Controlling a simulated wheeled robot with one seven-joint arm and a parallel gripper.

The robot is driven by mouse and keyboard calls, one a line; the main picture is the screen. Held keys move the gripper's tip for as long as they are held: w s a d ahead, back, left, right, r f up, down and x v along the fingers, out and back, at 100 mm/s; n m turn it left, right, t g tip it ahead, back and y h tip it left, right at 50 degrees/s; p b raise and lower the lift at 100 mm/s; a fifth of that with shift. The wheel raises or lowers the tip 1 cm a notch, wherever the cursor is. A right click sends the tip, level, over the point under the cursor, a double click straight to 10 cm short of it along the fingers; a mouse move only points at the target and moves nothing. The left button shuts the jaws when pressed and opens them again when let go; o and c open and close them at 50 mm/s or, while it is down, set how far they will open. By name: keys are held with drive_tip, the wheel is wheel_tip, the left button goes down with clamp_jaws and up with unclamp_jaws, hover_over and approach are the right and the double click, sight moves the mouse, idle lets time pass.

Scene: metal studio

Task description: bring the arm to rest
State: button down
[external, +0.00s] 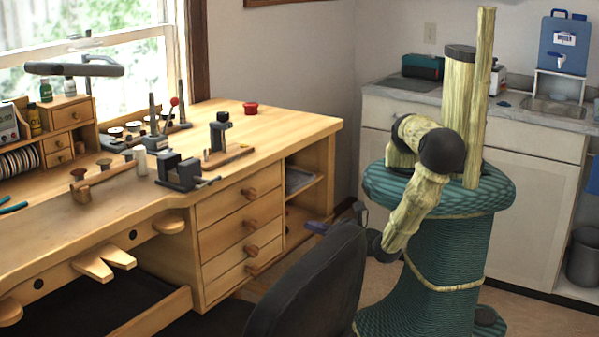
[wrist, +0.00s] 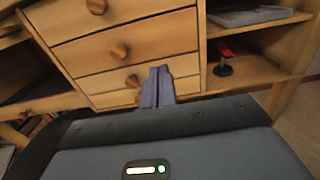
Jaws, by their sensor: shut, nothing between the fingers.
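My arm (external: 428,190) hangs folded down from its column, with the wrist low behind the dark chair back. My gripper (external: 318,227) points left toward the open shelves at the right end of the workbench. Its purple-blue fingers also show in the wrist view (wrist: 157,87), pressed together with nothing between them. In that view they stand in front of the lower wooden drawers (wrist: 125,50). Part of the gripper body is hidden behind the chair in the external view.
The chair (external: 312,285) stands close in front of my gripper. The workbench (external: 270,145) with tools lies to the left. A small red-topped object (wrist: 225,62) sits on a lower shelf. A counter with a sink (external: 553,105) is at the back right. Some bare floor shows at right.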

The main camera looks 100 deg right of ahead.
drive_tip(key=shift+s+a, duration=0.15)
idle(0.5)
drive_tip(key=s+d+r+m+g+y, duration=0.2)
drive_tip(key=s+d+m+g, duration=0.15)
drive_tip(key=m+g, duration=0.4)
drive_tip(key=s+d+r+m+g+y, duration=0.2)
drive_tip(key=d+m+g, duration=0.3)
drive_tip(key=m+g, duration=0.25)
drive_tip(key=w+d+r+m+t+y+p, duration=0.1)
drive_tip(key=r+m+y+p, duration=0.3)
drive_tip(key=r, duration=0.8)
drive_tip(key=w+d+r+m+t+y+p, duration=0.2)
drive_tip(key=r+m+p, duration=0.6)
drive_tip(key=r, duration=0.4)
drive_tip(key=w+t+y+p, duration=0.1)
drive_tip(key=y, duration=0.1)
drive_tip(key=shift+w+t+y, duration=0.2)
drive_tip(key=shift+t+y, duration=0.2)
